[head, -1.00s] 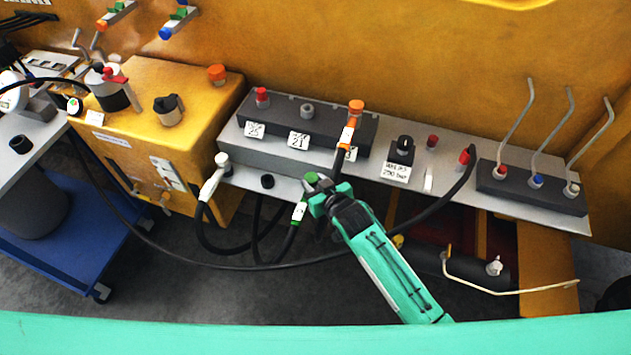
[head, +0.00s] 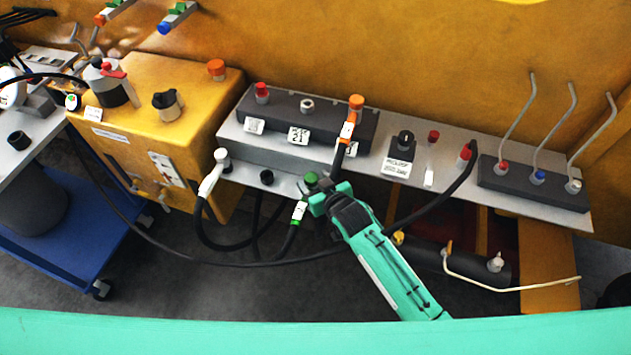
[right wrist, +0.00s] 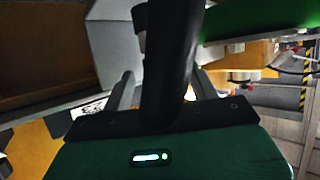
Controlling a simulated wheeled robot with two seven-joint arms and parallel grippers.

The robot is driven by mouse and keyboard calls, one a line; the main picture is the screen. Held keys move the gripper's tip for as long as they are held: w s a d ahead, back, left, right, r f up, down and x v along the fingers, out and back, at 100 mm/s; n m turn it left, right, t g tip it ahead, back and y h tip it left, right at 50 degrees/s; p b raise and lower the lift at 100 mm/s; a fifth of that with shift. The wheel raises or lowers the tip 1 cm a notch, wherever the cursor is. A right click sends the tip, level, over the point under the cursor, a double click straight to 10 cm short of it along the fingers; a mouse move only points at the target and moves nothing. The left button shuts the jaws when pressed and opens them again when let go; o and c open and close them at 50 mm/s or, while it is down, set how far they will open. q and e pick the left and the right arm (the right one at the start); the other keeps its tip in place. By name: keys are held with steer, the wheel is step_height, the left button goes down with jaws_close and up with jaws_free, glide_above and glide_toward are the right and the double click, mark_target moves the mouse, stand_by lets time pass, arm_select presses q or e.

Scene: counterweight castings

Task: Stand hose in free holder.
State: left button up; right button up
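A hose with a green end (head: 311,179) and a green-and-white band (head: 298,212) hangs at the grey lower ledge. My right gripper (head: 318,198) is right beside its end. In the right wrist view a thick black hose (right wrist: 172,55) crosses in front of my right gripper (right wrist: 158,92). Its fingers show apart, with a gap at the left; the hose hides part of them. An empty dark round holder (head: 267,178) is on the ledge, left of the green end. A white-ended hose (head: 211,180) stands at the ledge's left. My left gripper is out of view.
An orange-banded hose (head: 346,132) runs from the dark block down behind my right gripper. A red-ended hose (head: 465,154) is at the right, near three upright bent levers (head: 538,178). A yellow box (head: 140,125) and blue cart (head: 70,245) stand left.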

steer(key=shift+f, duration=0.1)
steer(key=shift+s+d+r, duration=0.2)
steer(key=shift+s+d, duration=0.15)
steer(key=shift+s, duration=0.25)
steer(key=b+v, duration=0.2)
steer(key=v, duration=1)
steer(key=shift+r, duration=0.25)
steer(key=shift+s, duration=0.15)
